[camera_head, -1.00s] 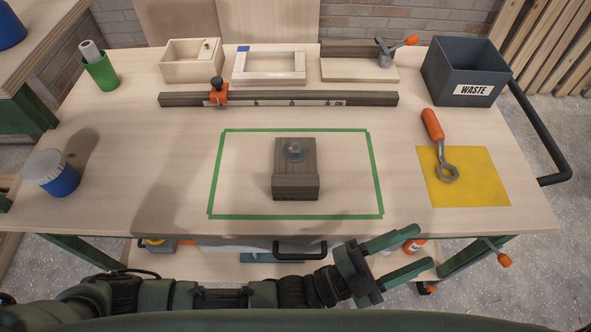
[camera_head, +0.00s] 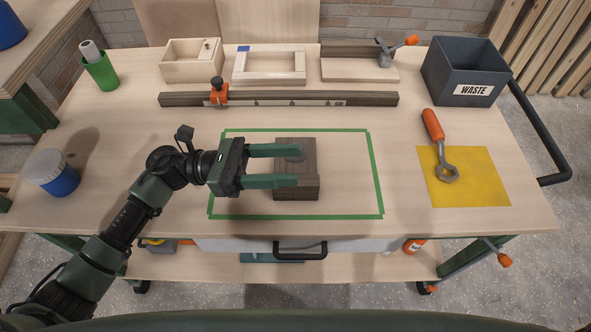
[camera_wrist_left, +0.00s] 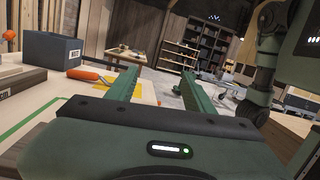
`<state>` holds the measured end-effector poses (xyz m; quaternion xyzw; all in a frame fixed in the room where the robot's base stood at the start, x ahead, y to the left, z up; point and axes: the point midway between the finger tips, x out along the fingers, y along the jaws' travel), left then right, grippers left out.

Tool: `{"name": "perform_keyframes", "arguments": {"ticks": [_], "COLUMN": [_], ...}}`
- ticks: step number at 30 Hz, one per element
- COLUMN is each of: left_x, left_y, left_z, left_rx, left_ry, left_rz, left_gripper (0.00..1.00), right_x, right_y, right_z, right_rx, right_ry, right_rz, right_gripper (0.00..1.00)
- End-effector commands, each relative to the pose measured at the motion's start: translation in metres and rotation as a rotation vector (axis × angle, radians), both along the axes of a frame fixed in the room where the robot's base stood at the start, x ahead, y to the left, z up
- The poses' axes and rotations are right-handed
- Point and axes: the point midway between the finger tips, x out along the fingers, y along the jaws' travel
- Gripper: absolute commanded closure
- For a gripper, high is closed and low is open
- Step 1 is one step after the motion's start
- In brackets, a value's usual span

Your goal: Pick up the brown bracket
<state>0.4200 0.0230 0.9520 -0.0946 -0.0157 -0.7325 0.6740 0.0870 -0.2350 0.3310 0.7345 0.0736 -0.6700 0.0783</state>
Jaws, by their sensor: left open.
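The brown bracket (camera_head: 309,187) sits on the workbench inside a green tape rectangle (camera_head: 375,175). It is a dark wooden block with a thicker front edge. My left gripper (camera_head: 297,166) is open, its two fingers pointing right over the bracket's left part, one farther back and one nearer. They hide some of its top. I cannot tell how high the fingers are above it. In the left wrist view the open fingers (camera_wrist_left: 155,88) show with nothing between them, and the bracket is not clearly visible there. My right gripper is in neither view.
A wrench with an orange handle (camera_head: 433,126) lies on a yellow mat (camera_head: 487,188) at right. A black waste bin (camera_head: 464,66) stands back right. A dark rail (camera_head: 300,98) and wooden pieces line the back. A blue jar (camera_head: 62,180) and green cup (camera_head: 101,72) stand left.

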Motion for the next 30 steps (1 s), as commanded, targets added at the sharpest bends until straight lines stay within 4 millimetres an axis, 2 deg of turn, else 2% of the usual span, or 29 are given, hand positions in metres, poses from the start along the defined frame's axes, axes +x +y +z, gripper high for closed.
{"name": "perform_keyframes", "arguments": {"ticks": [3,6,10,15,20,26,30], "left_x": [0.015,0.021,0.023,0.023,0.022,0.022,0.022], "left_y": [0.020,0.028,0.031,0.030,0.030,0.016,-0.002], "left_z": [-0.017,-0.026,-0.045,-0.080,-0.107,-0.107,-0.106], "left_rx": [0.101,0.144,0.159,0.156,0.156,0.155,0.153], "left_ry": [-0.075,-0.103,-0.109,-0.107,-0.109,-0.112,-0.113], "left_rz": [0.055,0.078,0.086,0.084,0.084,0.083,0.082], "left_gripper": [0.47,0.47,0.47,0.47,0.47,0.47,0.47], "right_x": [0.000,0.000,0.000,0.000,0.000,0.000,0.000], "right_y": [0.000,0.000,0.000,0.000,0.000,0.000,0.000], "right_z": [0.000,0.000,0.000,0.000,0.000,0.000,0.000], "right_rx": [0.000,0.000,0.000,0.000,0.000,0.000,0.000], "right_ry": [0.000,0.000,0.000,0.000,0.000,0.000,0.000], "right_rz": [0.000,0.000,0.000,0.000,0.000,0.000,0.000], "right_gripper": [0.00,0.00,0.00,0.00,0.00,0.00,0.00]}}
